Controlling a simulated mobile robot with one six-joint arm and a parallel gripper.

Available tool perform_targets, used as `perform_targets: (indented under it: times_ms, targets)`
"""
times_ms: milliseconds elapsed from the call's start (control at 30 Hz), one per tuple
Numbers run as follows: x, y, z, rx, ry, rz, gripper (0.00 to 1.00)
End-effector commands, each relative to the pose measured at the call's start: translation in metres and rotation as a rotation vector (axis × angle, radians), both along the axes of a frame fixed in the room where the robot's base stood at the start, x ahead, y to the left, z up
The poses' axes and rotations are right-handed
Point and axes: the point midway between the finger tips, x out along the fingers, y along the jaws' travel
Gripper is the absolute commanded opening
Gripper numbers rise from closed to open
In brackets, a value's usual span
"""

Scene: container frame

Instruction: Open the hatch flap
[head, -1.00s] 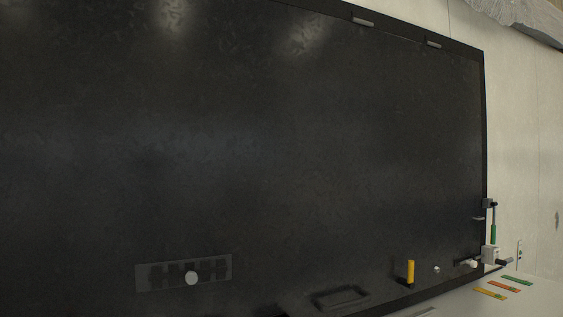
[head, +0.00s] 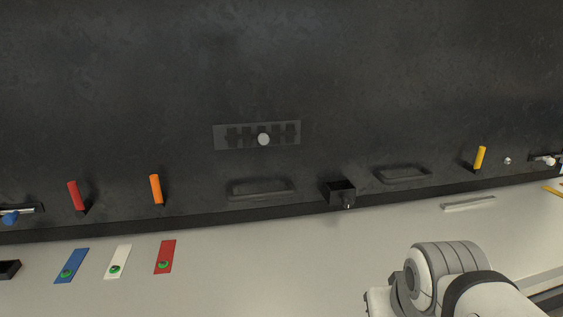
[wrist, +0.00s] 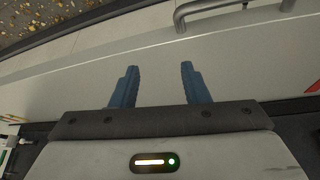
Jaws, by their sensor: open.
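My gripper (wrist: 158,66) is open and empty in the wrist view, its two blue fingers apart. Beyond the fingertips is a pale panel (wrist: 110,68) with a grey metal bar handle (wrist: 235,8) at the top, apart from the fingers. I cannot tell whether this panel is the hatch flap. In the head view, a pale bar (head: 468,203) lies on the white surface below the black panel, at right. No flap is clearly recognisable there. My arm shows at the lower right, and my gripper is out of that view.
The black panel (head: 400,70) carries a slotted plate with a white knob (head: 263,139), a small black box (head: 340,193), and red (head: 75,195), orange (head: 156,189) and yellow (head: 479,158) cylinders. Blue (head: 71,265), white (head: 117,261) and red (head: 165,256) strips lie on the white surface.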

Motion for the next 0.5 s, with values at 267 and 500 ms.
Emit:
perform_targets:
  times_ms: [267,500]
  targets:
    - [0.160,0.009,0.015,-0.409,-0.386,0.454,0.41]
    - [0.280,0.104,0.023,-0.756,-0.800,1.018,0.41]
